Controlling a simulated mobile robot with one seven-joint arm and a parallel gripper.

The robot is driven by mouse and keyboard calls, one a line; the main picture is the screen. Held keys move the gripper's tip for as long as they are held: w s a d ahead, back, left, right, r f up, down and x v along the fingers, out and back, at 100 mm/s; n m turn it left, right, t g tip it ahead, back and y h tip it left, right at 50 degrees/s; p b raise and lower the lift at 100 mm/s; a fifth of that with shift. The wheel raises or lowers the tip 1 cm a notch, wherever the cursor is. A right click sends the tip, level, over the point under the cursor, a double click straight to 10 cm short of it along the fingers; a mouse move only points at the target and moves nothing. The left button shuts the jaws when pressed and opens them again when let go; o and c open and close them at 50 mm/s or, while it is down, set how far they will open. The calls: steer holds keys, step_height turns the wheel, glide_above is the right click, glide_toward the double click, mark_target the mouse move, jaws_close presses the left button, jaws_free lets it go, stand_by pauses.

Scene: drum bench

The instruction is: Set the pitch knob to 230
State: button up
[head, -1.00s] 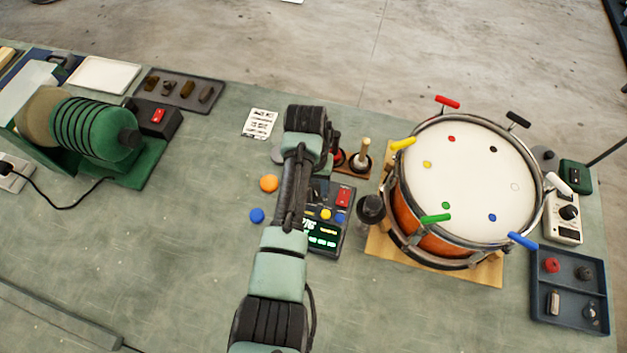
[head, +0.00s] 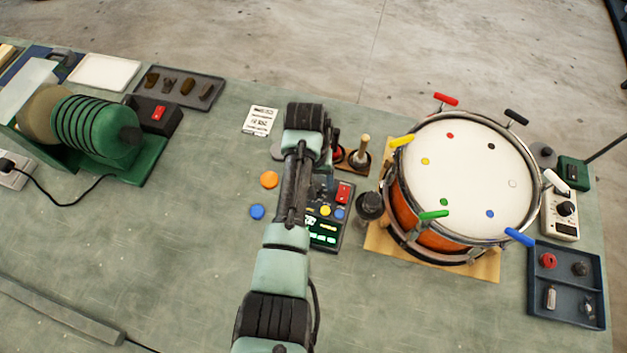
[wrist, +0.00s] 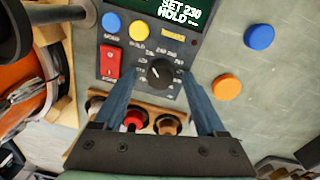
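The pitch knob (wrist: 160,73) is a round black dial with a white pointer mark on a dark control box (wrist: 183,92), with printed numbers around it. My gripper (wrist: 158,72) is open in the wrist view, one finger on each side of the knob, with a visible gap to it. I cannot tell how deep the fingertips sit. The box's screen (wrist: 172,12) reads "SET 230" and "HOLD".
The box carries a red switch (wrist: 110,62), a yellow button (wrist: 139,32) and a blue button (wrist: 111,22). Loose orange (head: 269,180) and blue (head: 257,212) discs lie left of my arm. The drum (head: 465,180) stands to the right.

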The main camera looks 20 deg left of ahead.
step_height(320, 180, up, 13)
steer(key=shift+a, duration=0.35)
stand_by(0.3)
steer(key=shift+s, duration=0.1)
stand_by(0.3)
